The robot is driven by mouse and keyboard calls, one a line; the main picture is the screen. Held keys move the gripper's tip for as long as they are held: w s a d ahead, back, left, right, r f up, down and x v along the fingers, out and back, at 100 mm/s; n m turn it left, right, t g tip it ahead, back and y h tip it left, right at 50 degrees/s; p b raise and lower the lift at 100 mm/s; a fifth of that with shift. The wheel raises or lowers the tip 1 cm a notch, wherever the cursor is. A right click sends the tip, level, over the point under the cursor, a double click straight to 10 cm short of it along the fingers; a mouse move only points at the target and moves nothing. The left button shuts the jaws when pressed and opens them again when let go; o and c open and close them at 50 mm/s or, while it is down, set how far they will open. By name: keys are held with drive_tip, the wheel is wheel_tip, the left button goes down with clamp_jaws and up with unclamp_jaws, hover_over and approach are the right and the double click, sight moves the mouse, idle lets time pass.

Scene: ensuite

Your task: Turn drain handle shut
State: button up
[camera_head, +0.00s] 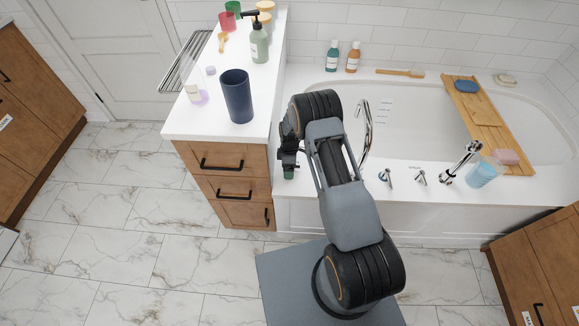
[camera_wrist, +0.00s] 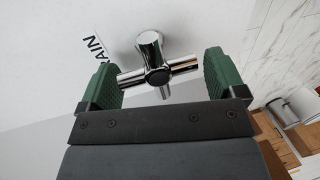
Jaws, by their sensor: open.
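The drain handle (camera_wrist: 152,62) is a chrome cross-shaped knob on a white surface in the wrist view. Dark lettering ending in "RAIN" (camera_wrist: 97,47) is beside it, partly cut off. My gripper (camera_wrist: 160,72) is open, its green fingers on either side of the handle. The side arms of the cross reach close to both fingers; I cannot tell whether they touch. In the head view my gripper (camera_head: 288,168) is low beside the drawer cabinet, and the drain handle is hidden.
The white counter (camera_head: 205,122) with a dark blue cup (camera_head: 237,96) is left of my arm. The bathtub (camera_head: 310,110) is behind and right, with a tall chrome spout (camera_head: 365,128) close to my arm. Marble floor (camera_head: 150,260) is open at front left.

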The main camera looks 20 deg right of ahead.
drive_tip(key=shift+c, duration=0.2)
drive_tip(key=c, duration=0.8)
drive_tip(key=shift+o, duration=0.2)
drive_tip(key=m+b, duration=0.1)
drive_tip(key=m, duration=0.1)
drive_tip(key=m+b, duration=0.1)
drive_tip(key=b, duration=0.1)
drive_tip(key=shift+w+d+f+m+y, duration=0.1)
drive_tip(key=shift+w+f+m+y, duration=0.1)
drive_tip(key=shift+m+y, duration=0.2)
drive_tip(key=m+b, duration=0.1)
drive_tip(key=m, duration=0.1)
drive_tip(key=m+t+b, duration=0.1)
drive_tip(key=m+b, duration=0.1)
drive_tip(key=m, duration=0.1)
drive_tip(key=shift+w+d+r+y, duration=0.1)
drive_tip(key=shift+w+d+y, duration=0.1)
drive_tip(key=shift+y, duration=0.1)
drive_tip(key=m+b, duration=0.1)
drive_tip(key=m, duration=0.4)
drive_tip(key=shift+d+t+b, duration=0.2)
drive_tip(key=shift+t+b, duration=0.1)
drive_tip(key=shift+t, duration=0.1)
drive_tip(key=shift+d+r+m+t+b, duration=0.1)
drive_tip(key=shift+m+t+b, duration=0.1)
drive_tip(key=shift+m, duration=0.8)
drive_tip(key=shift+d+m+t+b, duration=0.1)
drive_tip(key=shift+m+t, duration=0.1)
drive_tip(key=shift+m, duration=0.8)
